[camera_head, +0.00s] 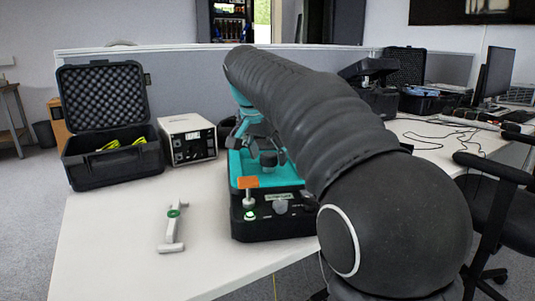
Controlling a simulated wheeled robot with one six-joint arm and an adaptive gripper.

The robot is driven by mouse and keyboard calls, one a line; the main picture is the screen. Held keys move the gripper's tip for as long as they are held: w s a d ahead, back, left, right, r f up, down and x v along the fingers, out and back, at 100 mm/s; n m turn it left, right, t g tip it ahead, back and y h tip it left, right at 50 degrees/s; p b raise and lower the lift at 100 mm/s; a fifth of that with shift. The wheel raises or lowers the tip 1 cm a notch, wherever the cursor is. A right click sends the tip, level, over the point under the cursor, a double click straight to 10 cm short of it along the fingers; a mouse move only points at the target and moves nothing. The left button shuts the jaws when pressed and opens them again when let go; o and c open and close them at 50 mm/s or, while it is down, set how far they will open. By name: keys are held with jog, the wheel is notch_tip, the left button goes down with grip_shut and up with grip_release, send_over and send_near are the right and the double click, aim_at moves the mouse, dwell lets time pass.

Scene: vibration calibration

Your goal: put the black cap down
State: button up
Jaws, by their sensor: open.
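My gripper (264,143) is over the teal top of a black-and-teal calibration device (290,221). It points down and its jaws are open. A small dark round piece, which looks like the black cap (268,159), is on the teal top just under the fingers. I cannot tell whether the fingers still touch it. My arm covers the right part of the device and what lies behind it.
An open black case (112,172) with foam and yellow items stands at the back left, beside a white instrument box (187,139). A white-and-green handled tool (172,228) lies on the white table (120,240). An orange tag (248,182) is at the device's front. The table's front left is clear.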

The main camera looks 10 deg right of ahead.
jog(key=shift+r, duration=0.25)
jog(key=p+v, duration=0.2)
jog(key=v, duration=1)
jog(key=shift+p, duration=0.35)
jog(key=shift+f, duration=0.1)
jog(key=s+d+f+n+t+y, duration=0.2)
jog(key=s+f+n, duration=0.6)
jog(key=s+f, duration=1.8)
jog(key=shift+s+d+f+n+y, duration=0.3)
jog(key=shift+d+y, duration=0.2)
jog(key=shift+d, duration=0.3)
